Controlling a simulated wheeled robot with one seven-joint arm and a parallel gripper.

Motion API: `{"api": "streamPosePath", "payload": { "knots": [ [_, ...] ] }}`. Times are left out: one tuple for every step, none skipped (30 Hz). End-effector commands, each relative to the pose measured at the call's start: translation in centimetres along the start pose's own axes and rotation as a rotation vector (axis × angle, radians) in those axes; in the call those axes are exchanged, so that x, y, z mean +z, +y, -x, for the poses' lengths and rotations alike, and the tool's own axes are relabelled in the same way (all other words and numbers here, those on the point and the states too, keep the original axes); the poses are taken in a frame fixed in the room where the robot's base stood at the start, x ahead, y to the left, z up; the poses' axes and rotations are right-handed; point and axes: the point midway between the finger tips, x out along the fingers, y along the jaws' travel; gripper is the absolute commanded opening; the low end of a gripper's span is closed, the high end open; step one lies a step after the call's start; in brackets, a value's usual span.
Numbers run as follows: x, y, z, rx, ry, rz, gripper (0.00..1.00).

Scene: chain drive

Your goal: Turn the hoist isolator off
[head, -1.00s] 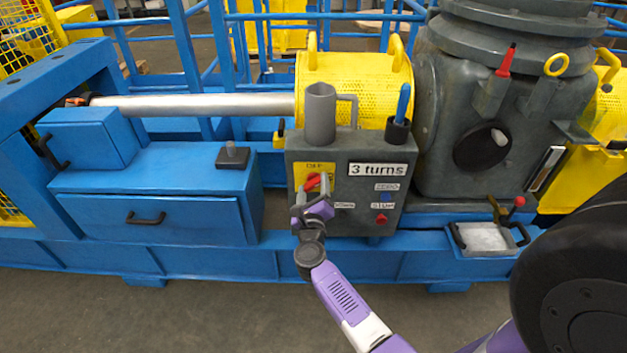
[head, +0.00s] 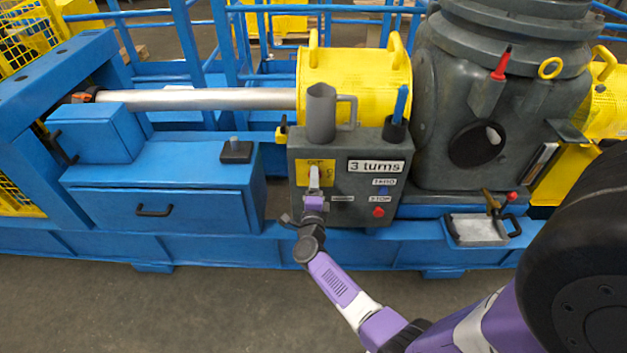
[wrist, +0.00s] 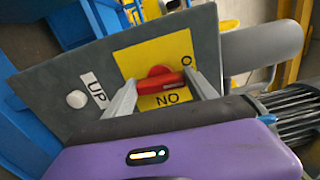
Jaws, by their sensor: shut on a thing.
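The hoist isolator is a red rotary handle (wrist: 160,80) on a yellow plate (wrist: 138,60), on the front of a grey control box (head: 355,210). In the wrist view the handle lies roughly level between my two grey fingers, and my gripper (wrist: 161,82) is shut on it. In the head view my gripper (head: 314,180) hides the handle in front of the yellow plate (head: 303,177).
A white button (wrist: 76,99) beside an "UP" label is near my left finger. The box also has a blue button (head: 383,192), a red button (head: 378,212) and a "3 turns" sign (head: 376,166). A grey mug (head: 321,113) stands on top. A tray (head: 477,230) is at the right.

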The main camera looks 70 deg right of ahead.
Motion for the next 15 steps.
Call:
{"api": "streamPosePath", "payload": {
  "knots": [
    [0.03,-0.01,0.06,0.002,-0.001,0.019,0.25],
    [0.02,0.02,0.06,0.002,-0.001,0.029,0.25],
    [0.02,0.06,0.06,0.002,-0.001,0.041,0.25],
    [0.02,0.08,0.07,0.002,-0.001,0.048,0.25],
    [0.02,0.10,0.07,0.003,-0.001,0.054,0.25],
    [0.03,0.11,0.07,0.002,-0.001,0.061,0.25],
    [0.03,0.12,0.07,0.002,-0.002,0.065,0.25],
    [0.04,0.13,0.07,0.002,-0.002,0.069,0.25],
    [0.04,0.14,0.07,0.002,-0.002,0.073,0.25],
    [0.05,0.14,0.07,0.002,-0.002,0.075,0.25],
    [0.05,0.15,0.07,0.002,-0.002,0.077,0.25],
    [0.05,0.16,0.07,0.002,-0.002,0.078,0.25],
    [0.05,0.16,0.07,0.002,-0.002,0.079,0.25],
    [0.05,0.17,0.07,0.002,-0.002,0.080,0.25],
    [0.05,0.17,0.07,0.002,-0.002,0.080,0.25]
  ]
}}
